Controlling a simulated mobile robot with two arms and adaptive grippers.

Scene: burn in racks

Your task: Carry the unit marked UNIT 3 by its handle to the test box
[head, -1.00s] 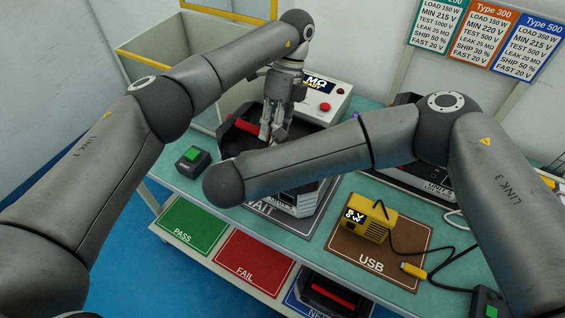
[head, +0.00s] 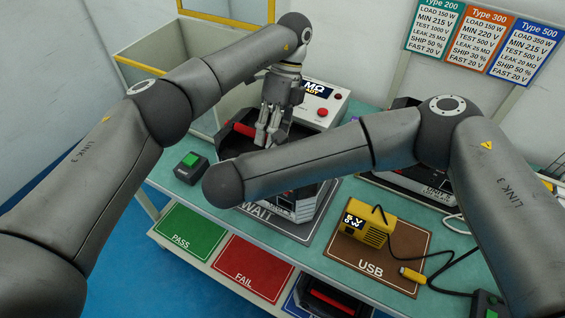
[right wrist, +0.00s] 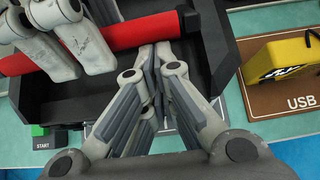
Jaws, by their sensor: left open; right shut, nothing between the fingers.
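A black and grey unit with a red handle (head: 241,129) stands on the WAIT mat (head: 293,234); my right arm covers much of it, and I cannot read its number. My left gripper (head: 268,141) is open at this unit's handle. In the right wrist view its fingers (right wrist: 55,45) overlap the red handle (right wrist: 135,35); I cannot tell whether they straddle it. My right gripper (right wrist: 152,55) is shut and empty over the same unit, its tips close to the handle. In the head view it is hidden. The yellow-rimmed test box (head: 150,72) stands open at the back left.
A white meter panel (head: 325,107) stands behind the unit. A yellow USB device (head: 368,226) with cables sits on the brown mat at right. Another unit (head: 415,184) stands behind my right arm. A button box (head: 191,168) is at left. PASS and FAIL areas below are empty.

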